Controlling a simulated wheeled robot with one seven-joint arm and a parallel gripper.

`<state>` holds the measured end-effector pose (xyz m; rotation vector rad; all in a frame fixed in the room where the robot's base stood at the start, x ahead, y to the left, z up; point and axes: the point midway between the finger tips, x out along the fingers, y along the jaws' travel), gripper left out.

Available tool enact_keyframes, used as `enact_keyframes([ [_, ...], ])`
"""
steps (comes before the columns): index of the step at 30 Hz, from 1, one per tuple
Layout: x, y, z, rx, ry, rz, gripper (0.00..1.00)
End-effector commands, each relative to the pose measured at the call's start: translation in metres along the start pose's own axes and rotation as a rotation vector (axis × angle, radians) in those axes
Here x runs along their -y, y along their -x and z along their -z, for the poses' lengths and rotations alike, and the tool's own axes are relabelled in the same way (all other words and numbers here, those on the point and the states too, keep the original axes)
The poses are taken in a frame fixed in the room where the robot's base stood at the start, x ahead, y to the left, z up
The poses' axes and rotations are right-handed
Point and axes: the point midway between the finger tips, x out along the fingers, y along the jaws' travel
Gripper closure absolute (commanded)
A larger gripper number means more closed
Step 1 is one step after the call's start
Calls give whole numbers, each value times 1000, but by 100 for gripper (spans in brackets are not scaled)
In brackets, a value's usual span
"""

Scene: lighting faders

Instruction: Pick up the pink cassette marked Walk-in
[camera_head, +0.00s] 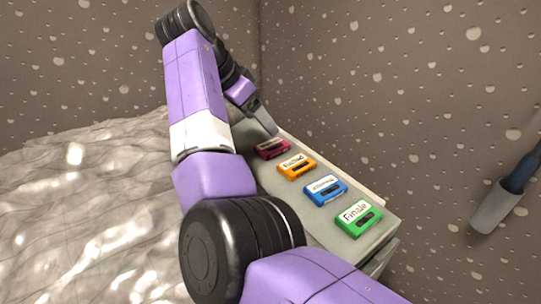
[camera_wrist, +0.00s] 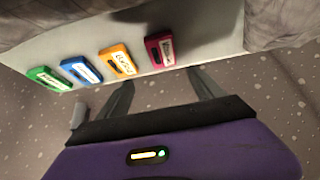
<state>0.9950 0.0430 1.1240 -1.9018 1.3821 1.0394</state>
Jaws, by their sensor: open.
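The pink cassette (camera_head: 272,149) lies flat at the far end of a row on the grey shelf top (camera_head: 378,233). Its white label is too small to read. It also shows in the wrist view (camera_wrist: 159,51), ahead of my fingers and roughly between their lines. My gripper (camera_head: 266,128) is open and empty, right by the far side of the pink cassette in the head view. In the wrist view both fingers of my gripper (camera_wrist: 162,86) are apart with nothing between them. I cannot tell whether a finger touches the cassette.
An orange cassette (camera_head: 296,166), a blue cassette (camera_head: 325,190) and a green cassette (camera_head: 358,217) marked Finale follow in the row towards me. A speckled wall (camera_head: 400,100) stands close behind. A wall lamp (camera_head: 497,207) hangs at right. Crumpled pale sheeting (camera_head: 80,220) lies left.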

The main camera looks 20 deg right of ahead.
Motion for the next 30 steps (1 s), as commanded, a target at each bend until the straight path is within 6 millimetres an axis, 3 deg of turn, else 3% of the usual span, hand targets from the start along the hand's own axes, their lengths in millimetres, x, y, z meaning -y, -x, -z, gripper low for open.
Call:
enact_keyframes([
  [1, 0, -11, -7, 0, 0, 0, 23],
  [5, 0, -20, -13, 0, 0, 0, 23],
  [11, 0, -30, -13, 0, 0, -1, 23],
  [30, 8, -98, -15, 1, 0, 0, 23],
])
